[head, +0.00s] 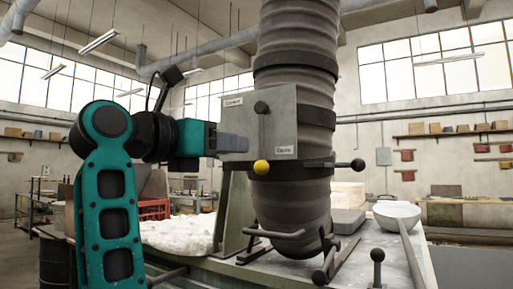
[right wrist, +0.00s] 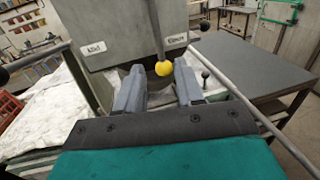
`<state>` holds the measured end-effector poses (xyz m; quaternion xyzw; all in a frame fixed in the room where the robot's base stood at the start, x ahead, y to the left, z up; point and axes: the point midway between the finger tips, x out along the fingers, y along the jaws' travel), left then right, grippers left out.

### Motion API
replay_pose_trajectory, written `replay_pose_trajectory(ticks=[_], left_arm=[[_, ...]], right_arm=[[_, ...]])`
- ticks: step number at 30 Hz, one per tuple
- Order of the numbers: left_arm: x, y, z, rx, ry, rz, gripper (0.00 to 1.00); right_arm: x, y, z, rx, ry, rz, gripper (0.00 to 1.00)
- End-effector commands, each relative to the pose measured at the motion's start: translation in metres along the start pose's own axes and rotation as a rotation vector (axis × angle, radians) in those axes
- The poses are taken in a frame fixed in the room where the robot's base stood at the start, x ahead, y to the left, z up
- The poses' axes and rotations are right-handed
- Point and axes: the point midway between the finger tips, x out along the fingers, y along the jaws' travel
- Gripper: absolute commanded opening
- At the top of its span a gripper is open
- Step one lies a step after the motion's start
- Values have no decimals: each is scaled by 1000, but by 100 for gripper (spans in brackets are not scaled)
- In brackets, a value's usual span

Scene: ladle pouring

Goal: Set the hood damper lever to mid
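The hood damper lever is a thin rod on a grey plate (head: 285,115) fixed to the ribbed duct. It hangs straight down from a dark pivot and ends in a yellow knob (head: 261,167). The plate has two small labels too blurred to read surely. My right gripper (head: 244,145) reaches in from the left at the plate, just left of the lever and above the knob in the picture. In the right wrist view its fingers (right wrist: 158,88) are open, with the yellow knob (right wrist: 163,68) seen in the gap between them. Nothing is gripped. My left gripper is not in view.
The large duct (head: 300,60) comes down behind the plate. Dark handles (head: 345,164) stick out from its lower part. A ladle (head: 398,212) lies on the bench at the right. White material (head: 180,232) covers the bench at the left.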

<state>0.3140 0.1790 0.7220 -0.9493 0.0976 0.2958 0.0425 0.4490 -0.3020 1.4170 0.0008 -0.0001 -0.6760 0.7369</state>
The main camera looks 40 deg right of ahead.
Motion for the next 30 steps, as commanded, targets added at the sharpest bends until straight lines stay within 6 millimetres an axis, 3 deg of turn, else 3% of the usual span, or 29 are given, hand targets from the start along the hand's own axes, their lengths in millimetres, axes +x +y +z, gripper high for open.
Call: replay_pose_trajectory(ticks=[6, 12, 24, 30], left_arm=[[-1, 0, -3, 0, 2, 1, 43], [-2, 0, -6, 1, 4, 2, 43], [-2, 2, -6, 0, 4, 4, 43], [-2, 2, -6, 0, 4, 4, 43]], right_arm=[[45, 0, 0, -1, -1, -4, 37], [68, 0, 0, -1, -1, -2, 37], [74, 0, 0, -1, -1, 0, 36], [74, 0, 0, -1, -1, 0, 17]])
